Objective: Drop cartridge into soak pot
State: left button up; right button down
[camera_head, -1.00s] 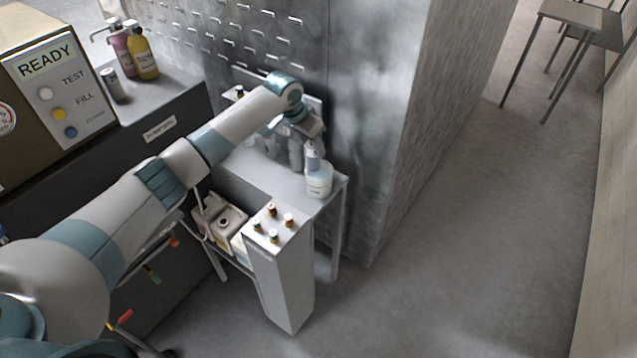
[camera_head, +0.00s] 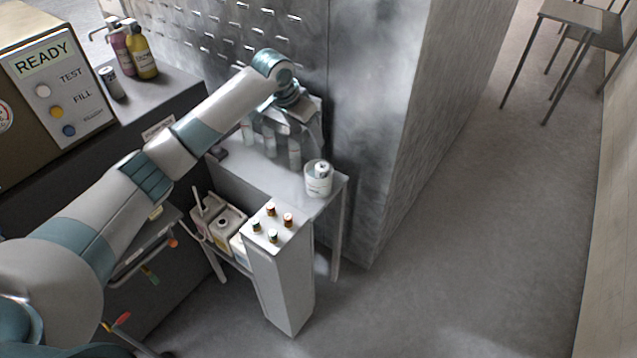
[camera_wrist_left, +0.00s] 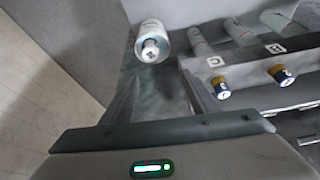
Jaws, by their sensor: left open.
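The soak pot (camera_head: 318,184) is a small white tub near the right end of the grey side table. A cartridge (camera_head: 322,170) sits inside it, with its pale end and dark centre showing at the mouth. In the left wrist view, the pot (camera_wrist_left: 146,56) lies beyond the fingers and the cartridge end (camera_wrist_left: 151,48) shows in it. My left gripper (camera_head: 306,122) is open and empty, above and behind the pot, apart from it. Its fingers also show in the left wrist view (camera_wrist_left: 158,88). My right gripper is not in view.
A white pedestal (camera_head: 280,275) with several small capped vials stands in front of the table. Jugs (camera_head: 225,222) sit on the lower shelf.

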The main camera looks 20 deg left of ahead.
pick_arm(q)
jog(key=b+v, duration=0.2)
jog(key=v, duration=0.9)
jog(key=shift+r+b, duration=0.3)
jog(key=shift+r, duration=0.1)
jog(key=shift+s+f, duration=0.1)
jog(key=shift+s, duration=0.05)
